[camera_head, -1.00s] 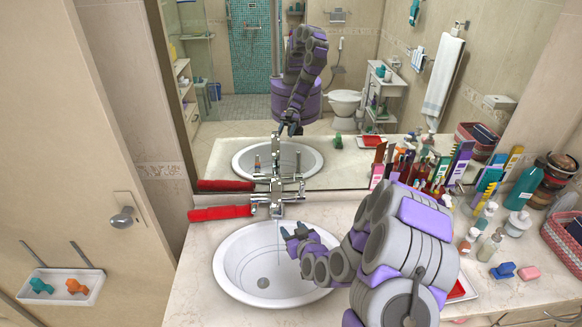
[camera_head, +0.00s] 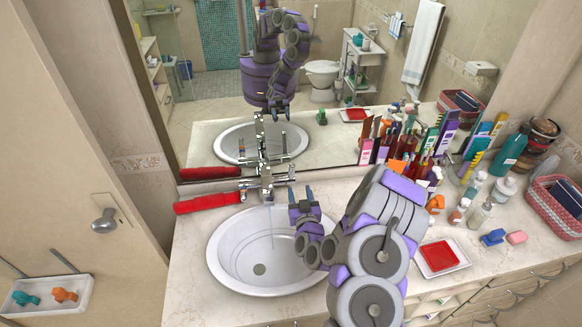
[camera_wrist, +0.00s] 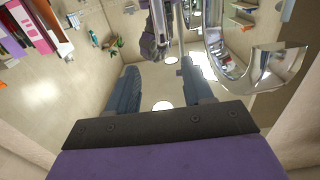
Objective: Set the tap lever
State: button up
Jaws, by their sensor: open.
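The chrome tap (camera_head: 266,187) stands at the back rim of the white basin (camera_head: 222,262), in front of the mirror. A thin line, perhaps water, runs down from its spout into the basin. My gripper (camera_head: 300,193) is open and empty, just right of the tap, with its blue fingertips pointing toward the mirror. In the wrist view, my gripper (camera_wrist: 161,75) shows its two fingers apart with nothing between them. The curved chrome tap (camera_wrist: 262,65) fills the upper right there, beside the right finger. I cannot tell how the lever is set.
A red-handled object (camera_head: 207,203) lies left of the tap. Bottles and boxes crowd the counter (camera_head: 340,190) at the right. A red soap dish (camera_head: 440,257), a blue item (camera_head: 493,237) and a woven basket (camera_head: 557,205) lie further right. The mirror (camera_head: 210,140) closes the back.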

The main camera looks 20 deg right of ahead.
aim_at(292, 169)
jog(key=w+b, duration=0.2)
jog(key=w, duration=0.2)
jog(key=w+d+b, duration=0.1)
jog(key=w+b, duration=0.2)
jog(key=w, duration=0.2)
jog(key=w+d+b, duration=0.1)
jog(key=w+b, duration=0.1)
jog(key=w, duration=0.2)
jog(key=shift+w, duration=0.35)
jog(key=shift+w+d+b, duration=0.2)
jog(key=shift+w, duration=0.25)
jog(key=shift+w+d+b, duration=0.15)
jog(key=shift+w+d, duration=0.05)
jog(key=shift+w, duration=0.25)
jog(key=shift+c, duration=0.4)
grip_shut()
